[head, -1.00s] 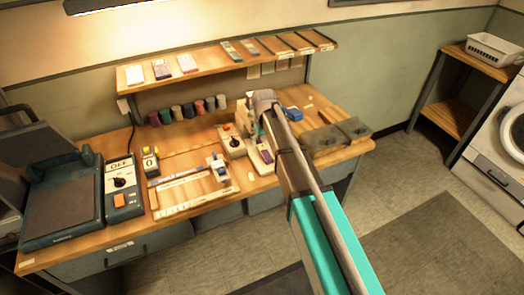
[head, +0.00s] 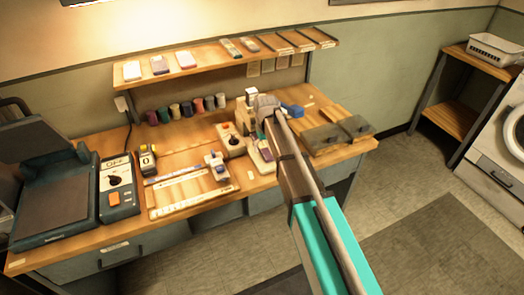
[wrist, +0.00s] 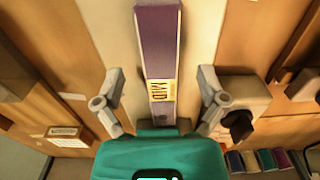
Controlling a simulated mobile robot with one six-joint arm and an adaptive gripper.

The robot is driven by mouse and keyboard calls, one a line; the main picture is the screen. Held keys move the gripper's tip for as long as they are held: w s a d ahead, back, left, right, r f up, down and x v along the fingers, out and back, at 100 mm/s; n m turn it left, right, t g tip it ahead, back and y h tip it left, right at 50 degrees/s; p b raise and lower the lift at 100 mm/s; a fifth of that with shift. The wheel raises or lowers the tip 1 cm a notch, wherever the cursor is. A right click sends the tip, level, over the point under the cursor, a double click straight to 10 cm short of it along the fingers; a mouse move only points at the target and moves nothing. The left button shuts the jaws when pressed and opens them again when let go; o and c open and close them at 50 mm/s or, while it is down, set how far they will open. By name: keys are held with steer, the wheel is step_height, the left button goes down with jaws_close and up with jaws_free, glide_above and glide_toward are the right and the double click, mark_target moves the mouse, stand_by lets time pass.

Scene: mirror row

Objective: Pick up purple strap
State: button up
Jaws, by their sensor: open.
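The purple strap (wrist: 160,40) runs down the middle of the wrist view, with a yellow lettered label on its near part. It lies on a pale surface, and its near end is partly hidden by my gripper's teal body. My gripper (wrist: 159,96) is open, one finger on each side of the strap, with clear gaps and no contact visible. In the head view my gripper (head: 265,120) is mostly hidden by my own arm.
A pale box with a black knob (wrist: 237,122) stands close to the right finger. Colored spools (head: 187,108) line the bench back below a shelf (head: 205,66). Dark grey blocks (head: 322,139) sit to the right. A press (head: 50,190) fills the bench's left end.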

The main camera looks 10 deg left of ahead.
steer(key=shift+f+b, duration=0.35)
steer(key=shift+f, duration=0.25)
steer(key=c, duration=1.3)
steer(key=shift+o, duration=0.2)
steer(key=shift+r, duration=0.1)
steer(key=shift+s+d+r+p, duration=0.3)
steer(key=shift+s+r+p, duration=0.25)
steer(key=shift+p, duration=0.2)
steer(key=s+d+r+p, duration=0.6)
steer(key=s, duration=0.5)
steer(key=shift+d+r+p, duration=0.3)
steer(key=shift+d+r, duration=0.1)
steer(key=s+d+r+p, duration=0.2)
steer(key=s+d, duration=0.1)
steer(key=s, duration=0.3)
steer(key=shift+d, duration=0.3)
